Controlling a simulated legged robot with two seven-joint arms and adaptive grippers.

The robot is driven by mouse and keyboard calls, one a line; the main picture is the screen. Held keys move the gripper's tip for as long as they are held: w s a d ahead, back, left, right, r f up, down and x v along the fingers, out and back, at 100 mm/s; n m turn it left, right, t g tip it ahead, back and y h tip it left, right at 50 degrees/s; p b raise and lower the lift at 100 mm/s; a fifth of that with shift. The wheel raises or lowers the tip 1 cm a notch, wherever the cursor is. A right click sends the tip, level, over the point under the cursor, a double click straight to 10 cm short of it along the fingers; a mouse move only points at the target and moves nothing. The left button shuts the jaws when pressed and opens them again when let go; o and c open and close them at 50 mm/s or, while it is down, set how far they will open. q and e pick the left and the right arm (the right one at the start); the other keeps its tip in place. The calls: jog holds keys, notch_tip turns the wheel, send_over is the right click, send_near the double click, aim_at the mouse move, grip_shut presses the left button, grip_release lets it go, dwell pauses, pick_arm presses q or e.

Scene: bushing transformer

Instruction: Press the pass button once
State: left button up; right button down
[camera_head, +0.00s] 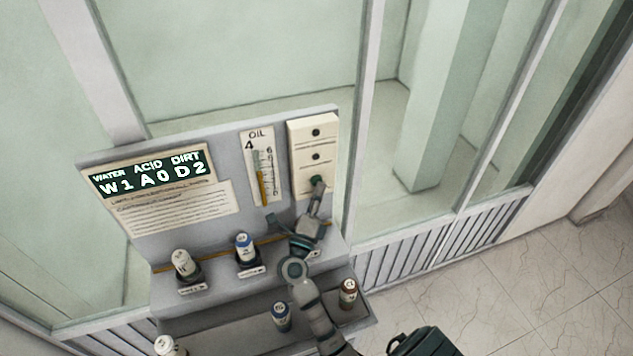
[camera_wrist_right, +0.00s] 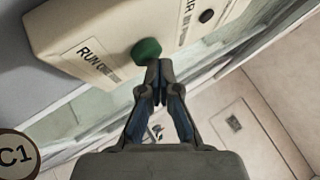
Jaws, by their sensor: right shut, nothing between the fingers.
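A cream button panel (camera_head: 303,172) stands upright on the right side of the grey board. It has two dark round spots in its upper part and a green button (camera_head: 315,181) low down. The green button also shows in the right wrist view (camera_wrist_right: 146,51), beside a partly hidden label starting "RUN". No label reading "pass" can be made out. My right gripper (camera_head: 317,190) is shut and empty, its fingertips (camera_wrist_right: 159,68) right at the green button. I cannot tell whether they touch or press it. My left gripper is not in view.
A sign (camera_head: 150,174) reads "WATER ACID DIRT, W1 A0 D2". An oil gauge (camera_head: 250,160) is left of the panel. A white-capped bottle (camera_head: 182,262), a blue-capped bottle (camera_head: 244,246) and others stand on the shelves below. Glass panes lie behind; open floor (camera_head: 530,285) is at right.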

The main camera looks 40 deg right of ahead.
jog(key=s+a+p, duration=0.1)
jog(key=s, duration=0.5)
jog(key=shift+a, duration=0.35)
jog(key=shift+w, duration=0.1)
dwell(0.8)
